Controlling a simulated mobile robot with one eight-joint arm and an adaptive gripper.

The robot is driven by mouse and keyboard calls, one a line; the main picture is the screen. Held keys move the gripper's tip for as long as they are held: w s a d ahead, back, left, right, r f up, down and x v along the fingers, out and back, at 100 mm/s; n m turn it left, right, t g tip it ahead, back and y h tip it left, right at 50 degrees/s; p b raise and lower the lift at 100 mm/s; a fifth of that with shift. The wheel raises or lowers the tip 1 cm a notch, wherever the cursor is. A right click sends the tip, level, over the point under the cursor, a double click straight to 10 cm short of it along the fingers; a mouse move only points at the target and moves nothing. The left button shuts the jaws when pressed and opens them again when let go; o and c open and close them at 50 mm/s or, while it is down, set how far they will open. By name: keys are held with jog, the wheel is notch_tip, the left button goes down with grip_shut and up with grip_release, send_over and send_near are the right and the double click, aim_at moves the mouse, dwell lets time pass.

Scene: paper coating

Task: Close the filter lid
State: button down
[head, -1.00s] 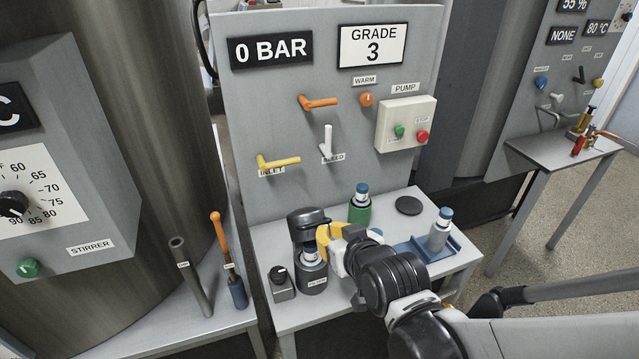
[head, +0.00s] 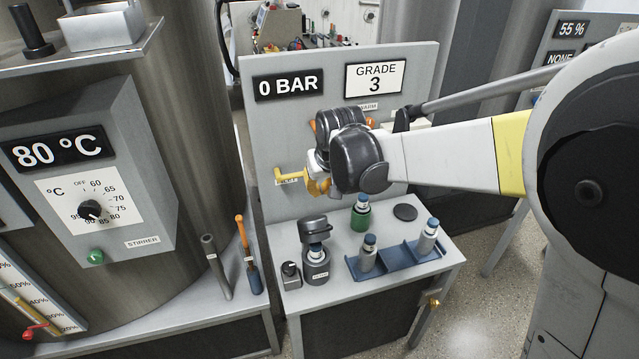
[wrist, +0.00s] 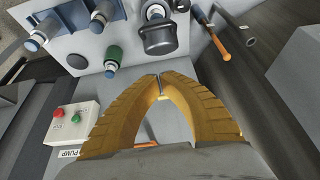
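The filter housing (head: 316,271) is a dark grey labelled cup on the small table, with a blue-topped cartridge (head: 316,250) standing in it. The black filter lid (head: 315,230) is raised, tilted open above and behind the cartridge. In the wrist view the lid (wrist: 160,38) shows beyond my fingertips, towards the top. My gripper (head: 316,187) is up in front of the panel, above the lid and well apart from it. In the wrist view its yellow fingers (wrist: 159,76) meet almost at the tips, with nothing visible held. My wrist hides part of the panel.
A small dark knob block (head: 290,276) stands left of the housing. A green bottle (head: 360,218), a black disc (head: 405,212) and a blue rack (head: 398,262) with two grey bottles are to the right. The yellow inlet handle (head: 290,176) juts out beside my gripper.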

jog(key=b, duration=0.2)
send_over(318, 224)
jog(key=w, duration=0.1)
notch_tip(318, 224, down, 10)
jog(key=shift+a+r, duration=0.15)
jog(key=shift+r, duration=0.05)
jog(key=shift+s+d+f+b, duration=0.15)
jog(key=shift+s+f, duration=0.2)
jog(key=shift+s, duration=0.15)
jog(key=shift+s+d+f+b, duration=0.15)
jog(key=shift+s+f, duration=0.2)
jog(key=shift+s, duration=0.15)
jog(key=shift+s+d+f, duration=0.1)
jog(key=shift+s+f, duration=0.2)
jog(key=shift+s, duration=0.15)
